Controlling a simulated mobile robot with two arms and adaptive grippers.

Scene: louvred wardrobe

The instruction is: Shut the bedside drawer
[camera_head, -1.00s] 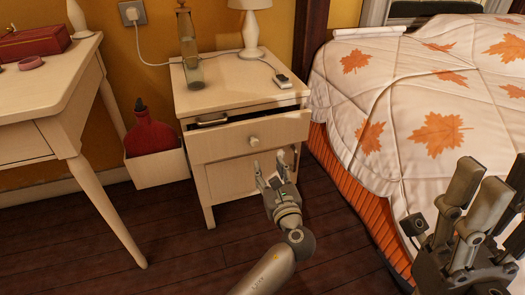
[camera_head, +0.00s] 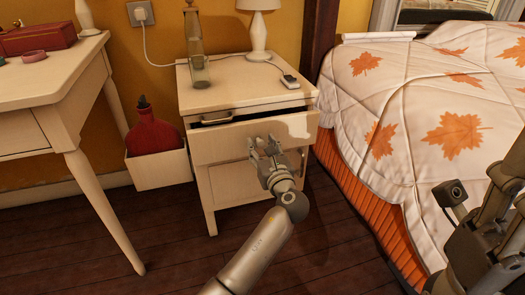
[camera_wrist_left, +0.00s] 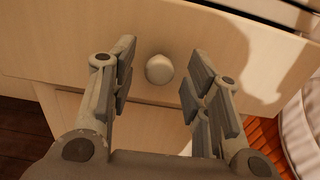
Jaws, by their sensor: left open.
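The bedside cabinet (camera_head: 240,100) is cream wood. Its top drawer (camera_head: 222,146) stands partly open, with a dark gap behind its front and a metal item (camera_head: 216,122) in the gap. My left gripper (camera_head: 264,143) is open in front of the drawer front. In the left wrist view the round pale knob (camera_wrist_left: 159,69) lies between the two spread fingers (camera_wrist_left: 157,85), with clear space on both sides. In the head view the gripper hides the knob. My right gripper (camera_head: 490,225) is at the right edge, partly cut off.
A bottle (camera_head: 198,65), a lamp (camera_head: 258,30) and a small device (camera_head: 290,77) stand on the cabinet. A bed (camera_head: 420,110) is close on the right. A desk (camera_head: 60,95) and a box with a red bottle (camera_head: 154,135) are left. Floor in front is clear.

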